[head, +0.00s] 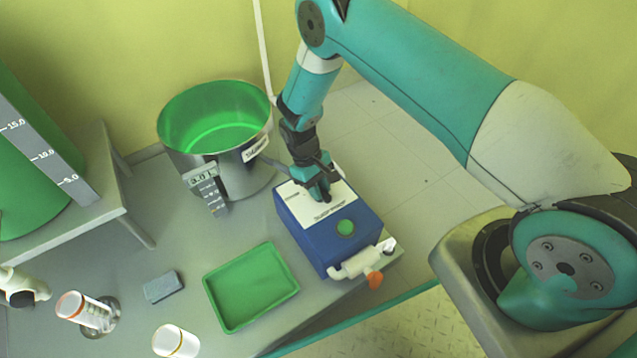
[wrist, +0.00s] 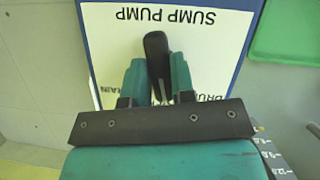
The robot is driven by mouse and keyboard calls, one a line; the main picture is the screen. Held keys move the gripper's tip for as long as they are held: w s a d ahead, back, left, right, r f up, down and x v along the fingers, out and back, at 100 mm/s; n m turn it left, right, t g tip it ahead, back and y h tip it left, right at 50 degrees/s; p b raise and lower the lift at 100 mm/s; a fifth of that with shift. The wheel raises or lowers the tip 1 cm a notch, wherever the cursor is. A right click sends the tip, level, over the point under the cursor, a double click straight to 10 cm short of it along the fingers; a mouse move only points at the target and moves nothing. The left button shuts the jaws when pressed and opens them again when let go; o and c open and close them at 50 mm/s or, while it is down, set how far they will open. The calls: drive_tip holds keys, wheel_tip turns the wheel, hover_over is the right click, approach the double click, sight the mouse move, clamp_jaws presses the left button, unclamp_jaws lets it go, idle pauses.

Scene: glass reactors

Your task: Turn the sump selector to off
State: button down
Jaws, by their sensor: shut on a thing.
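The sump pump (head: 322,237) is a blue box with a white labelled top and a green round button (head: 345,227). Its label (wrist: 168,17) reads "SUMP PUMP" upside down in the wrist view. The sump selector (wrist: 156,52) is a black lever handle on that top. My gripper (wrist: 157,78) is shut on the selector, with one teal finger on each side of it. The handle stands nearly upright in the wrist view, tilted slightly. In the head view my gripper (head: 322,196) reaches down onto the box top and hides the selector. The fingers cover part of the markings, including "DRUM".
A steel drum (head: 232,165) with green inside stands behind the box at left. A green tray (head: 250,287) lies in front.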

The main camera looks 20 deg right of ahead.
drive_tip(key=shift+s+d+m+y+p, duration=0.1)
drive_tip(key=shift+m+y+p, duration=0.35)
drive_tip(key=shift+m, duration=0.65)
drive_tip(key=shift+f+g, duration=0.1)
drive_tip(key=shift+g, duration=0.2)
drive_tip(key=c, duration=1)
unclamp_jaws()
drive_tip(key=shift+o, duration=0.2)
drive_tip(key=p+v, duration=0.6)
drive_tip(key=v, duration=1.1)
drive_tip(key=shift+r, duration=0.25)
